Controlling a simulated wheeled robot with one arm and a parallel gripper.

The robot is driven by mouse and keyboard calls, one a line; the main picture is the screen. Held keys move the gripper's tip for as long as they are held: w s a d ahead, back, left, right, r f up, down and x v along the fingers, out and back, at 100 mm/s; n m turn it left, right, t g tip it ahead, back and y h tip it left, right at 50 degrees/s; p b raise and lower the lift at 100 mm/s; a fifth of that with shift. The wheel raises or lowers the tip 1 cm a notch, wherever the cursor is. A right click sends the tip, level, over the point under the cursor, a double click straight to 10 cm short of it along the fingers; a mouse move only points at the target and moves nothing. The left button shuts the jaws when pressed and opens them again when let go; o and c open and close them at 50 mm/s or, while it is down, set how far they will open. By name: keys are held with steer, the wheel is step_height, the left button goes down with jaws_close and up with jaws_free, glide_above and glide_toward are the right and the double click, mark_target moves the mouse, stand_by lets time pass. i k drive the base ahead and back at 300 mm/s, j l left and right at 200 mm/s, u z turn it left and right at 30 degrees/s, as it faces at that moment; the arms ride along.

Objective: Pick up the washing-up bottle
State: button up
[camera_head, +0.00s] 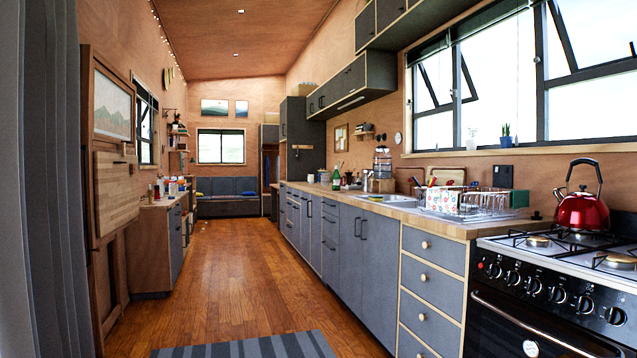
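A small green bottle (336,179) with a pale label stands upright on the long wooden counter (455,229), on the far side of the sink (388,199). It may be the washing-up bottle, but it is too small to be sure. The tap (366,181) stands just to its right, and other small dark items are close by it. More small bottles (158,188) stand on the left counter, too small to tell apart. My gripper is not in view.
A dish rack (475,212) and a stove with a red kettle (583,210) are at the right. A left counter (158,203) faces the cabinets. The wooden floor (235,270) between them is clear, with a striped rug (250,347) in front.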

mark_target(336, 177)
steer(key=i+u, duration=0.3)
steer(key=i, duration=2.3)
steer(key=i+z, duration=0.1)
steer(key=i, duration=1)
steer(key=i+j, duration=0.1)
steer(key=i, duration=0.95)
steer(key=i+j, duration=0.1)
steer(key=i, duration=0.95)
steer(key=i+j+z, duration=0.1)
steer(key=i, duration=0.95)
